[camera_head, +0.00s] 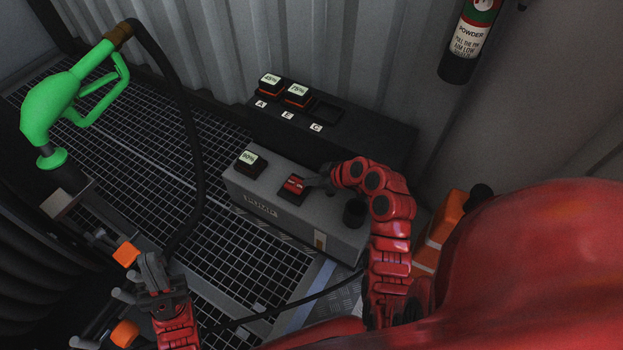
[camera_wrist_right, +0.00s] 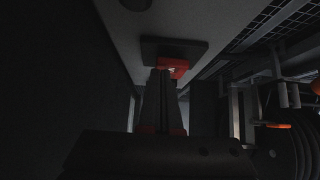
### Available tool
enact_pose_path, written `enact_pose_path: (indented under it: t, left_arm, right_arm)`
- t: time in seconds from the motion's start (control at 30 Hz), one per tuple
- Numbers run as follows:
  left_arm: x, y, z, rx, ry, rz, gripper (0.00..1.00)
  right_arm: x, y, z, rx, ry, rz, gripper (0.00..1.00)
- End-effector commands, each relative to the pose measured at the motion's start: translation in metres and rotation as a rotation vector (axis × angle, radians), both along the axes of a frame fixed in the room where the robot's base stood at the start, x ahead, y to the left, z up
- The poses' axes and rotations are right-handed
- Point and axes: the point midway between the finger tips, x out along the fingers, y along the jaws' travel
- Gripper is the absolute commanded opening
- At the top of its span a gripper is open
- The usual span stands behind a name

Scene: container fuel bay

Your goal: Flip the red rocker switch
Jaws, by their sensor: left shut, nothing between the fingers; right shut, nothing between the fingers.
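The red rocker switch (camera_head: 293,185) sits in a dark frame on top of the grey box (camera_head: 262,207) in the head view. My right gripper (camera_head: 308,182) is shut and empty, with its tips right beside the switch on its right side. In the right wrist view the shut fingers (camera_wrist_right: 163,75) reach the red rocker (camera_wrist_right: 172,68) and overlap part of it; I cannot tell whether they touch. My left gripper (camera_head: 151,262) is shut and empty at lower left, well away from the box.
A black box (camera_head: 385,143) with two labelled display blocks (camera_head: 298,92) and an empty slot stands behind. A display block (camera_head: 249,161) and a dark round knob (camera_head: 354,212) flank the switch. A green fuel nozzle (camera_head: 48,108) with a black hose is at left. A fire extinguisher (camera_head: 468,40) hangs at upper right.

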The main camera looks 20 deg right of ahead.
Motion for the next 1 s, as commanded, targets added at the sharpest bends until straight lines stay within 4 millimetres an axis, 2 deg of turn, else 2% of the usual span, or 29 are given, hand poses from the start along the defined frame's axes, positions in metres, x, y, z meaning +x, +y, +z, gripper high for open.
enact_pose_path:
  t: [0.07,0.2,1.0]
  left_arm:
    - [0.0,0.0,-0.001,0.0,0.0,0.0,0.0]
    - [0.001,-0.002,-0.005,0.009,0.001,-0.004,0.0]
    - [0.001,-0.001,0.006,0.008,0.001,-0.003,0.0]
  right_arm:
    - [0.0,0.0,-0.001,0.0,0.0,0.0,0.0]
    - [-0.004,-0.003,-0.017,0.001,0.002,0.001,0.0]
    - [-0.003,-0.003,0.002,0.001,0.001,0.0,0.0]
